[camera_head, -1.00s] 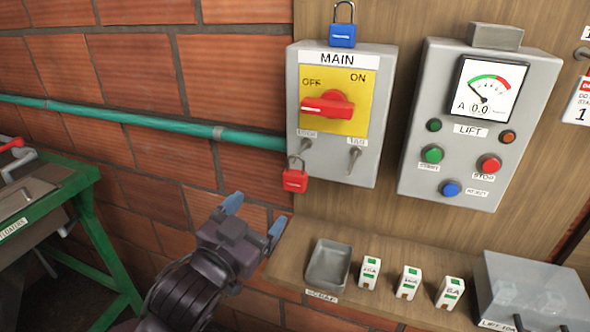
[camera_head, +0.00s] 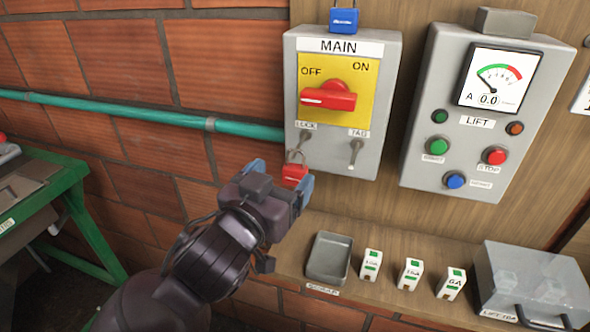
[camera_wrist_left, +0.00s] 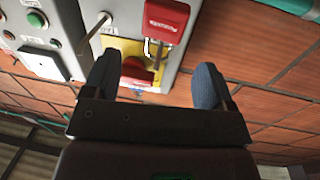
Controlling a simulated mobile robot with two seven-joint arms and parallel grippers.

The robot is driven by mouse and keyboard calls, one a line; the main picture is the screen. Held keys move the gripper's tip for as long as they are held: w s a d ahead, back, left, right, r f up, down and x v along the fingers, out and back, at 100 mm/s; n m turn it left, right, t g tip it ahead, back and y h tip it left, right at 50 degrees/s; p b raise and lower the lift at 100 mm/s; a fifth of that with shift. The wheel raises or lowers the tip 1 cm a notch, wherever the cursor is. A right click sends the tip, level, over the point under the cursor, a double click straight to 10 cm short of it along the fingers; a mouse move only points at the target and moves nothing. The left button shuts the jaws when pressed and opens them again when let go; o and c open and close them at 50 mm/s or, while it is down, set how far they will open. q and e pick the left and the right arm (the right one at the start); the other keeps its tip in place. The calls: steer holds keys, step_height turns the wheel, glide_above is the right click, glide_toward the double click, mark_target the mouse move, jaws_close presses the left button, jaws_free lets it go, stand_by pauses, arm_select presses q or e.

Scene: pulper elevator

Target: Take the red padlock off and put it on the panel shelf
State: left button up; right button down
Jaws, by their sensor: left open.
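The red padlock (camera_head: 294,175) hangs by its shackle from the LOCK peg (camera_head: 304,138), low on the left of the grey MAIN box (camera_head: 383,100). In the left wrist view the red padlock (camera_wrist_left: 166,18) hangs past the fingertips, roughly in line with the gap between them. My left gripper (camera_head: 282,176) is open and empty, just in front of the padlock, with its blue-grey fingertips to either side of it. Whether they touch it I cannot tell. The wooden panel shelf (camera_head: 390,308) runs below the box. My right gripper is not in view.
A grey SCRAP tray (camera_head: 328,258), several white fuses (camera_head: 410,274) and a clear-lidded box (camera_head: 535,285) stand on the shelf. A blue padlock (camera_head: 344,22) is on top of the MAIN box. The TAG peg (camera_head: 354,152) is bare. A green bench (camera_head: 75,205) stands left.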

mark_target(296, 165)
arm_select(q)
steer(key=shift+p+x, duration=0.65)
steer(key=shift+x, duration=2.3)
steer(key=shift+f, duration=0.1)
steer(key=c, duration=1)
steer(key=shift+c, duration=0.2)
